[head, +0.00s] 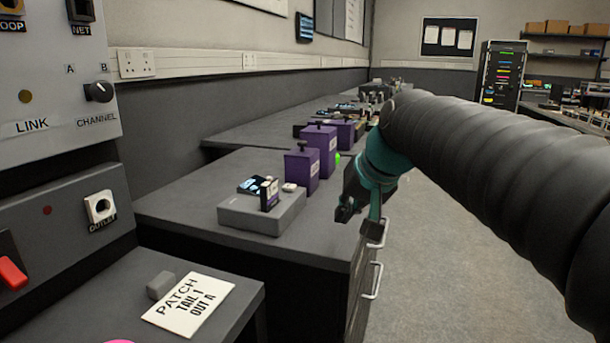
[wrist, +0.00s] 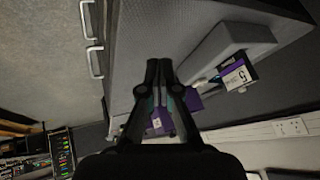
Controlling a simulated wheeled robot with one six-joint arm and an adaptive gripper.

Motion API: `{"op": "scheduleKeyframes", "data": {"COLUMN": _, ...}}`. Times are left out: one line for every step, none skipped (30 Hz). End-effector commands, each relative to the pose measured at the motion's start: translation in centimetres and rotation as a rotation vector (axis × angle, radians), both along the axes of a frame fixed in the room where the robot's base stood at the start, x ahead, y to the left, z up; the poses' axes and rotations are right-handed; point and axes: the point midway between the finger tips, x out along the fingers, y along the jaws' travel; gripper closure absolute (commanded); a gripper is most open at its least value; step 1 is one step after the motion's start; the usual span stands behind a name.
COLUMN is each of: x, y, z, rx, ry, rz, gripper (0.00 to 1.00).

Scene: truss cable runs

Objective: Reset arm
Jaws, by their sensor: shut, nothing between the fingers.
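My gripper (head: 360,212) hangs at the end of my dark ribbed arm, beside the front right edge of the grey bench (head: 330,222) in the head view. In the wrist view my gripper (wrist: 158,68) points toward the bench top with its two fingers close together and nothing between them. The fingers and gripper body hide part of the purple boxes in the wrist view.
A grey block (head: 262,214) with small parts and purple boxes (head: 318,150) stand on the bench. A "PATCH TAIL 1 OUT A" card (head: 188,304) lies on the nearer surface beside a panel (head: 50,75). Drawer handles (head: 372,282) stick out. The floor (head: 450,250) at right is clear.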

Motion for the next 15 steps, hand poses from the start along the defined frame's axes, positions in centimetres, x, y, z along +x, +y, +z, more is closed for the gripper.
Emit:
{"op": "scheduleKeyframes", "data": {"x": -2.2, "y": -1.0, "z": -1.1, "rx": -0.025, "ry": 0.003, "rz": -0.009, "gripper": 1.0}}
{"op": "scheduleKeyframes", "data": {"x": -3.3, "y": -1.5, "z": -1.8, "rx": -0.041, "ry": 0.005, "rz": -0.013, "gripper": 1.0}}
{"op": "scheduleKeyframes", "data": {"x": -4.8, "y": -2.2, "z": -2.9, "rx": -0.062, "ry": 0.009, "rz": -0.018, "gripper": 1.0}}
{"op": "scheduleKeyframes", "data": {"x": -6.0, "y": -2.7, "z": -3.7, "rx": -0.077, "ry": 0.013, "rz": -0.021, "gripper": 1.0}}
{"op": "scheduleKeyframes", "data": {"x": -7.1, "y": -3.3, "z": -4.5, "rx": -0.093, "ry": 0.015, "rz": -0.025, "gripper": 1.0}}
{"op": "scheduleKeyframes", "data": {"x": -8.6, "y": -3.9, "z": -5.7, "rx": -0.114, "ry": 0.019, "rz": -0.029, "gripper": 1.0}}
{"op": "scheduleKeyframes", "data": {"x": -9.7, "y": -4.4, "z": -6.5, "rx": -0.131, "ry": 0.021, "rz": -0.032, "gripper": 1.0}}
{"op": "scheduleKeyframes", "data": {"x": -10.9, "y": -4.8, "z": -7.4, "rx": -0.145, "ry": 0.024, "rz": -0.034, "gripper": 1.0}}
{"op": "scheduleKeyframes", "data": {"x": -12.3, "y": -5.4, "z": -8.7, "rx": -0.166, "ry": 0.03, "rz": -0.037, "gripper": 1.0}}
{"op": "scheduleKeyframes", "data": {"x": -13.4, "y": -5.8, "z": -9.6, "rx": -0.18, "ry": 0.032, "rz": -0.039, "gripper": 1.0}}
{"op": "scheduleKeyframes", "data": {"x": -14.4, "y": -6.2, "z": -10.5, "rx": -0.195, "ry": 0.035, "rz": -0.04, "gripper": 1.0}}
{"op": "scheduleKeyframes", "data": {"x": -15.6, "y": -6.7, "z": -11.7, "rx": -0.212, "ry": 0.039, "rz": -0.043, "gripper": 1.0}}
{"op": "scheduleKeyframes", "data": {"x": -16.5, "y": -7.1, "z": -12.6, "rx": -0.225, "ry": 0.042, "rz": -0.043, "gripper": 1.0}}
{"op": "scheduleKeyframes", "data": {"x": -17.3, "y": -7.3, "z": -13.4, "rx": -0.236, "ry": 0.046, "rz": -0.044, "gripper": 1.0}}
{"op": "scheduleKeyframes", "data": {"x": -18.2, "y": -7.7, "z": -14.3, "rx": -0.25, "ry": 0.05, "rz": -0.044, "gripper": 1.0}}
